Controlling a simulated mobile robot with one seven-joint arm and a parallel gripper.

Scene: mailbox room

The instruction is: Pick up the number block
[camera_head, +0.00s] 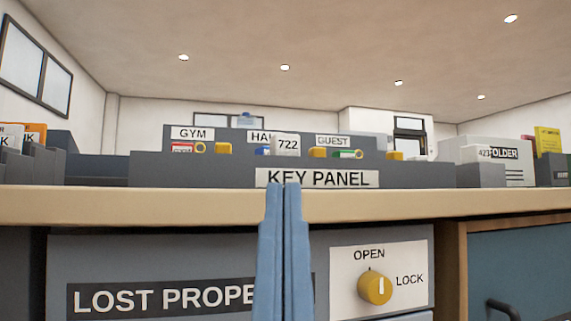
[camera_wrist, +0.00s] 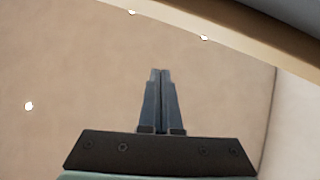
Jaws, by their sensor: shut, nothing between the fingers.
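A white block marked 722 (camera_head: 286,145) stands upright at the key panel (camera_head: 210,172), above the KEY PANEL label, partly covering the HALL label. Its lower edge meets the panel's front wall; I cannot tell what it rests on. Another white block marked 423 (camera_head: 484,153) is at the right, by the box marked FOLDER. My gripper (camera_head: 283,186) points up in front of the counter edge, below the 722 block and apart from it. Its blue fingers are together and empty. In the wrist view my gripper (camera_wrist: 160,72) shows against the ceiling, with no block in sight.
The counter edge (camera_head: 150,205) runs across behind my fingers. Below it are a LOST PROPERTY drawer (camera_head: 150,265), a yellow OPEN/LOCK knob (camera_head: 375,287) and a blue-green door with a dark handle (camera_head: 503,309). Key tags (camera_head: 345,154) hang in the panel. Grey holders (camera_head: 40,163) stand left.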

